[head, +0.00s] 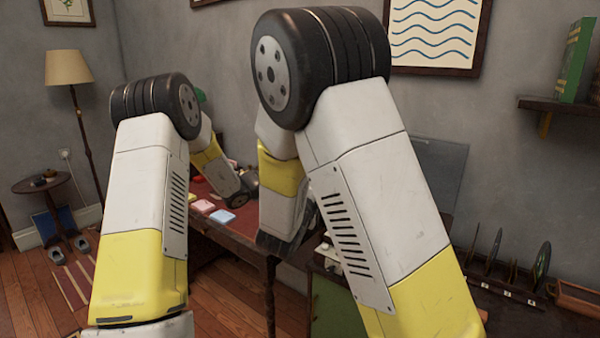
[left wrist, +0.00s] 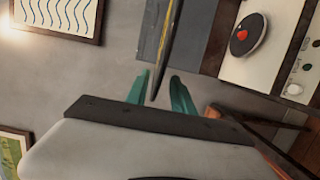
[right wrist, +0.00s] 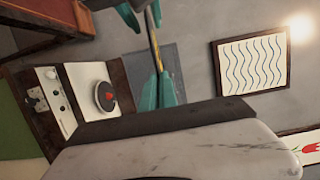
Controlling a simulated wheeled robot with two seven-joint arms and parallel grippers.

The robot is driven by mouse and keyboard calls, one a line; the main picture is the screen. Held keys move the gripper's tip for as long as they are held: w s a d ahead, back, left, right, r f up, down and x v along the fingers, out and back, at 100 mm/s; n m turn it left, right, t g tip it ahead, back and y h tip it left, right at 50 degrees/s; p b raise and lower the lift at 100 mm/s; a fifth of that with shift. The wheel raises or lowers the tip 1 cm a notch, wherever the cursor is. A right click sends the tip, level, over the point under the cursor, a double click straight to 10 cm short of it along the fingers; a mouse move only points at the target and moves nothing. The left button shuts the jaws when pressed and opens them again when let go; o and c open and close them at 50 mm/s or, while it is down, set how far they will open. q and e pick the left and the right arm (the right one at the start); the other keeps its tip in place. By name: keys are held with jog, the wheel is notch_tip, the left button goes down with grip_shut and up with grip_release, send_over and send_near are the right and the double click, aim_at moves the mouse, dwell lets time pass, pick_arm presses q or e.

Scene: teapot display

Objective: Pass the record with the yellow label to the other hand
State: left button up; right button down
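The record with the yellow label (right wrist: 156,52) is seen nearly edge-on, as a thin dark strip with a yellow streak. It also shows in the left wrist view (left wrist: 167,38). My right gripper (right wrist: 158,88) has its teal fingers closed on the record's near edge. My left gripper (left wrist: 160,90) has its teal fingers apart, one on each side of the record's opposite edge, with gaps visible. Its fingers also show at the top of the right wrist view. In the head view my arms hide both grippers and the record.
A record player (right wrist: 78,88) carries a black record with a red label (right wrist: 105,96). In the head view, a rack with upright records (head: 541,266) stands at lower right. A red-topped table (head: 240,222) with small cards is behind my arms. A wall shelf (head: 560,105) holds a green book.

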pick_arm(q)
grip_shut()
pick_arm(e)
jog(key=c, duration=1.6)
grip_release()
jog(key=shift+o, duration=0.2)
